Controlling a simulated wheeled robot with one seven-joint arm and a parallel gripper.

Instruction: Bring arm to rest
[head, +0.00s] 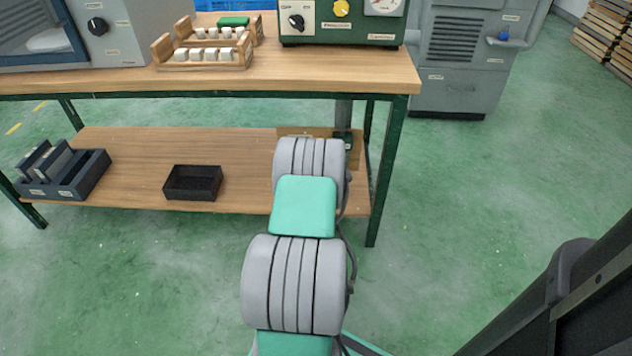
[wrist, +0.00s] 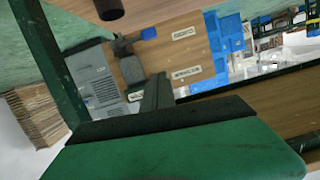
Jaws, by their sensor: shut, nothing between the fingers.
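My arm reaches forward from the bottom of the head view, with grey ribbed joints and mint-green links. Its far end is at the bench's lower shelf (head: 125,150), below the tabletop. My gripper is mostly hidden behind my arm's far joint in the head view. In the wrist view my gripper (wrist: 158,92) shows dark fingers, shut with nothing held, above a green body with a black edge. A wooden board with white labels (wrist: 180,60) appears beyond the fingers; I cannot tell the gap between them.
The green-framed workbench (head: 400,78) stands over my arm's far end. An empty black tray (head: 192,183) and a slotted blue-grey rack (head: 66,182) sit on the shelf. A wooden rack of white blocks (head: 205,57) is on top. Green floor right of the bench is clear.

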